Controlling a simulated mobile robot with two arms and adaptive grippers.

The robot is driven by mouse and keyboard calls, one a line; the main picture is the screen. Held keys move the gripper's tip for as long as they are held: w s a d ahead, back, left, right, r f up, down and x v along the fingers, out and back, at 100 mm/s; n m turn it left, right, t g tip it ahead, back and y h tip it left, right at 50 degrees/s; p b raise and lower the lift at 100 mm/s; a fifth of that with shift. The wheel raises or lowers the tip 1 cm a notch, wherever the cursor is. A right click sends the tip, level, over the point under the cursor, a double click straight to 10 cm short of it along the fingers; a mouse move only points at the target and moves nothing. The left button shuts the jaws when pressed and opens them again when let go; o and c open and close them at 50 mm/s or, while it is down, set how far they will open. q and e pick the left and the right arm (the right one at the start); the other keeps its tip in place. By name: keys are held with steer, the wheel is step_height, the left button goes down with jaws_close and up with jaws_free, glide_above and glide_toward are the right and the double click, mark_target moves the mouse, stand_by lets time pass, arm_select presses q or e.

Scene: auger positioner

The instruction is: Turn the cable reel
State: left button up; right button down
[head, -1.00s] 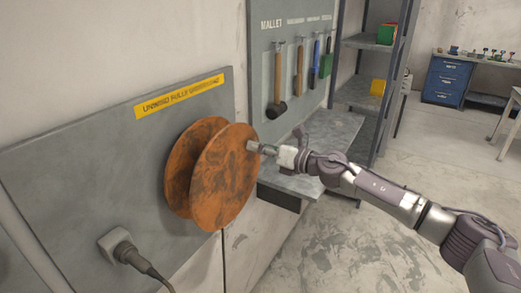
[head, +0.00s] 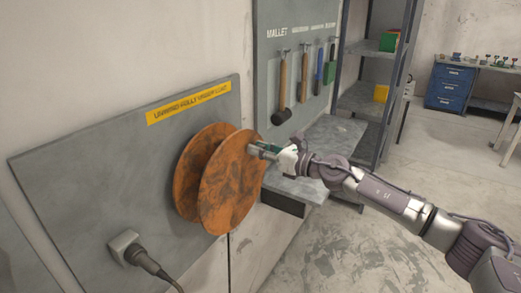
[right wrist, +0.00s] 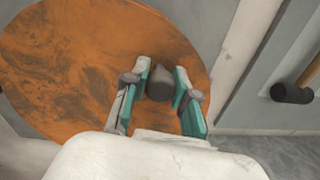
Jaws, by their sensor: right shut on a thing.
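The orange-brown cable reel (head: 228,190) is mounted on a grey wall panel (head: 90,190); its two round discs stand one in front of the other. A dark knob (right wrist: 160,83) sticks out near the reel's rim in the right wrist view. My right gripper (head: 264,150) is at the upper right part of the front disc. In the right wrist view, its teal-padded fingers (right wrist: 163,90) stand on either side of the knob, and it is shut on the knob. My left gripper is not in view.
A yellow label (head: 189,104) is on the panel above the reel. A plug with a cable (head: 126,247) is at its lower left. Mallets and tools (head: 282,85) hang on a board behind the gripper, above a grey shelf (head: 298,190). The floor at right is clear.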

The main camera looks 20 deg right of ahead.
steer(key=shift+a+f, duration=0.1)
steer(key=c, duration=0.9)
jaws_free()
steer(key=shift+s+d, duration=0.15)
steer(key=shift+d, duration=0.05)
steer(key=shift+v, duration=5.8)
